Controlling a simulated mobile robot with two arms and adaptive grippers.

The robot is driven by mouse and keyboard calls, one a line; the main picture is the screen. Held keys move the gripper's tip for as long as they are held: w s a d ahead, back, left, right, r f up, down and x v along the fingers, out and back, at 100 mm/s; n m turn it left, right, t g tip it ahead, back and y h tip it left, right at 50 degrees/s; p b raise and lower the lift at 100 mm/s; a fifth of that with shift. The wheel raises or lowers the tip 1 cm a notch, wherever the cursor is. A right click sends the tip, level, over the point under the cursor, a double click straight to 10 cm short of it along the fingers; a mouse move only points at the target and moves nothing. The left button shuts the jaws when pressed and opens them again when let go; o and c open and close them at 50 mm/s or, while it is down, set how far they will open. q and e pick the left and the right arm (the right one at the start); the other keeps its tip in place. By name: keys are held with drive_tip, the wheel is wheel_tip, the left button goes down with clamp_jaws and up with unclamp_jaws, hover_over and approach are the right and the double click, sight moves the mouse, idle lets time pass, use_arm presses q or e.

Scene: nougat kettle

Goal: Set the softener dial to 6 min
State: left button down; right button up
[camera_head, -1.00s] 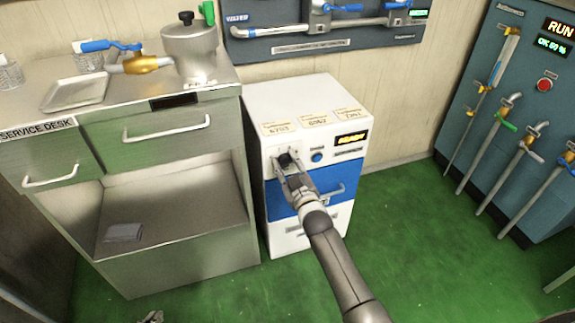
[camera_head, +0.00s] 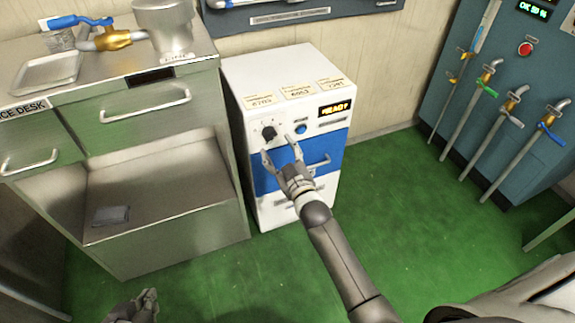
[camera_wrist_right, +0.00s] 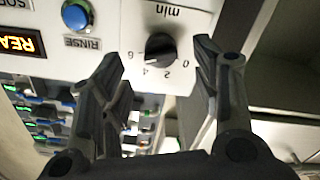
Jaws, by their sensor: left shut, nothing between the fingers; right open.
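The softener dial (camera_head: 268,133) is a black knob on the white panel of the softener cabinet (camera_head: 237,115). In the right wrist view the dial (camera_wrist_right: 160,48) appears upside down, with 0, 2, 4 and 6 around it and "min" above. Its pointer seems to lie toward the 4 and 6 side, but I cannot read the exact mark. My right gripper (camera_head: 279,148) is open and empty just in front of and below the dial, apart from it; its fingers (camera_wrist_right: 158,72) flank the dial in the right wrist view. My left gripper (camera_head: 140,305) is shut and empty at the bottom left.
The steel service desk (camera_head: 150,240) stands close on the left. A panel with taps (camera_head: 470,60) is on the right. Green floor (camera_head: 420,210) is clear between.

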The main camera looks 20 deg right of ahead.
drive_tip(key=s, duration=0.6)
drive_tip(key=shift+d, duration=0.15)
idle(0.3)
